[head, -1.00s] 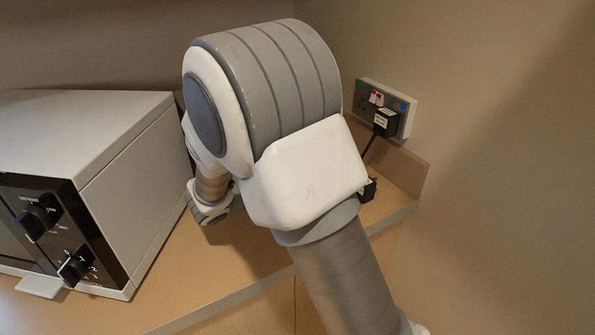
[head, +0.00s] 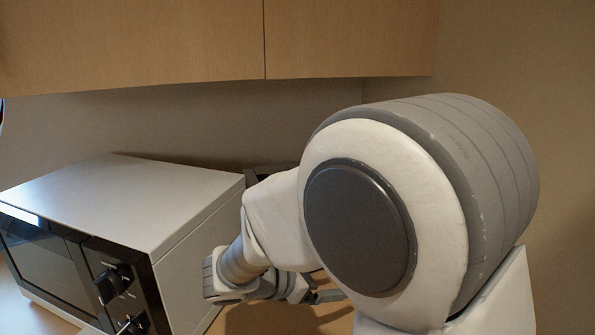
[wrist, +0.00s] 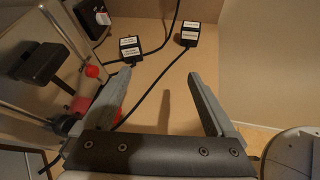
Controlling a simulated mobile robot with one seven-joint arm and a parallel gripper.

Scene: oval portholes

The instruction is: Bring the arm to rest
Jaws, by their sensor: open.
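My gripper (wrist: 158,75) is open in the wrist view, with its two fingers apart above the wooden counter (wrist: 170,98). Nothing is held between the fingers, and a black cable runs across the surface below them. In the head view my arm is bent, and its large white and grey joint fills the right and centre. The forearm reaches down to the left, beside the microwave. The gripper is small and mostly hidden behind the arm there.
A microwave (head: 130,200) with black knobs stands at left, close to my wrist. Wooden cupboards (head: 350,38) hang above. In the wrist view, two black plug adapters (wrist: 131,49) (wrist: 190,34) lie beyond the fingers, and equipment with a red knob (wrist: 92,71) is at left.

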